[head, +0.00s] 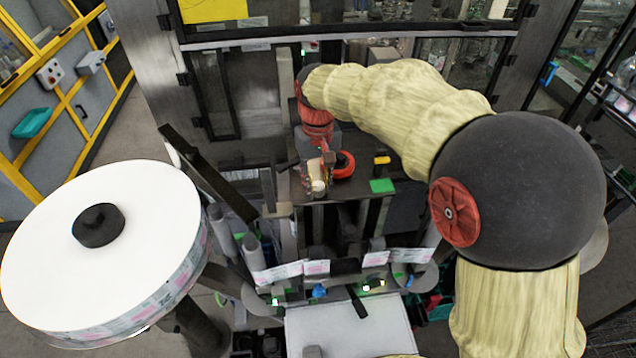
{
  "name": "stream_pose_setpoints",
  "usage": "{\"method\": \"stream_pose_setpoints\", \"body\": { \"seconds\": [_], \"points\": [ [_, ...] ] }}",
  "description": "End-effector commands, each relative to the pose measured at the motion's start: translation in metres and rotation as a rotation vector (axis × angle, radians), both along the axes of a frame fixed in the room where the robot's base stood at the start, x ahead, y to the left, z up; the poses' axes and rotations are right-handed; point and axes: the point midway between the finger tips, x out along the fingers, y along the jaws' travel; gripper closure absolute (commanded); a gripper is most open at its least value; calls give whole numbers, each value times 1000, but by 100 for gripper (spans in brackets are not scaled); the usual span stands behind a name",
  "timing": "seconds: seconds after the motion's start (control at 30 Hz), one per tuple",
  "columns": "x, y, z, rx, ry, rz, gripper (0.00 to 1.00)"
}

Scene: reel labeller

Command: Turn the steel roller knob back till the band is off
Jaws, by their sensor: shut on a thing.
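My gripper (316,172) is small in the head view, pointing down at the dark shelf in the middle of the machine. It is shut around a small pale, round-topped piece (318,187), which looks like the steel roller knob. The fingers hide most of the knob, so its turn angle cannot be read. A white label band with pink and green print (318,267) runs across the rollers below the shelf. Whether any band lies on the knob's roller is too small to tell.
A large white label reel (60,235) stands at the left. An orange-red ring (343,165), a yellow-topped black piece (382,160) and a green block (382,185) are right of my gripper. Framed glass panels (350,85) stand behind. My arm crosses the right side.

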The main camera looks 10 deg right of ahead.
Motion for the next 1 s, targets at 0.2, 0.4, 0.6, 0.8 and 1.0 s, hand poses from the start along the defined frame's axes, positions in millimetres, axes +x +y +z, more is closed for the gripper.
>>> {"method": "stream_pose_setpoints", "body": {
  "seconds": [0.2,0.4,0.6,0.8,1.0],
  "points": [
    [0,0,0,0,0,205,99],
    [0,0,0,0,0,395,99],
    [0,0,0,0,0,585,99],
    [0,1,0,0,-1,767,99],
    [0,1,0,0,-1,922,99]
  ]
}}
